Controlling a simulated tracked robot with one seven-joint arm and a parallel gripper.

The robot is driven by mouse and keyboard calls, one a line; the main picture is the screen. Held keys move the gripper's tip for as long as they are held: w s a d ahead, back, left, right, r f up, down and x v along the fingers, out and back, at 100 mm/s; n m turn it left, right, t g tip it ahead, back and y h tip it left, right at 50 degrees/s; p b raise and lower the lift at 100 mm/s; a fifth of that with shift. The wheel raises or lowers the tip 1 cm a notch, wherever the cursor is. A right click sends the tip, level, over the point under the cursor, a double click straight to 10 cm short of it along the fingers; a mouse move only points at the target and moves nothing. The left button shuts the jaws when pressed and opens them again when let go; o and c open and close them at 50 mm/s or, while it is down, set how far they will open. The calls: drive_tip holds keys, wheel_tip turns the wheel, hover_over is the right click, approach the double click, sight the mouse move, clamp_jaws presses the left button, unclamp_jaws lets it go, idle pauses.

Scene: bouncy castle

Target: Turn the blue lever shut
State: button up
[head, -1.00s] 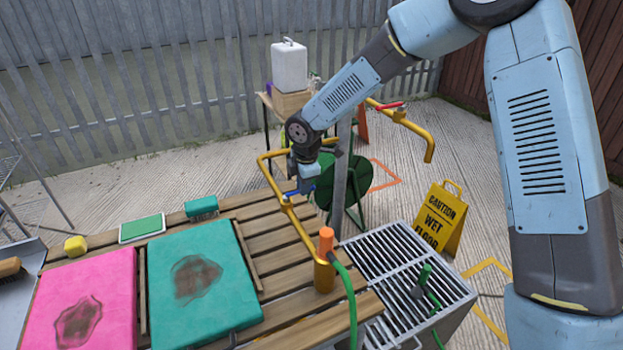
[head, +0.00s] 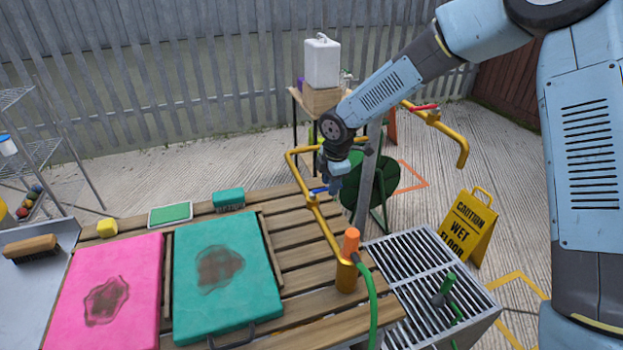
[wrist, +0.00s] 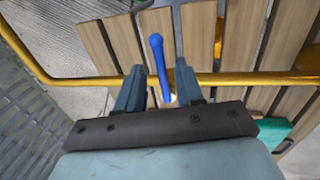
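The blue lever (wrist: 158,62) sits on a yellow pipe (wrist: 230,79) in the wrist view. There it lies roughly square across the pipe, with its rounded end pointing away from my gripper. My gripper (wrist: 158,85) is open, with one finger on each side of the lever and gaps showing between. In the head view the blue lever (head: 319,190) shows as a small piece beside the yellow pipe, partly hidden by my gripper (head: 332,186). I cannot tell whether the fingers touch the lever.
A second yellow pipe with a red lever (head: 424,107) stands behind right. A pipe with an orange top (head: 351,241) and green hose rises at the slatted table's edge. Pink (head: 105,300) and teal (head: 222,275) pads lie left. A metal grate (head: 420,262) is at right.

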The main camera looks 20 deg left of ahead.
wheel_tip(320, 180, up, 14)
drive_tip(key=s+d, duration=0.2)
drive_tip(key=shift+f, duration=0.25)
idle(0.4)
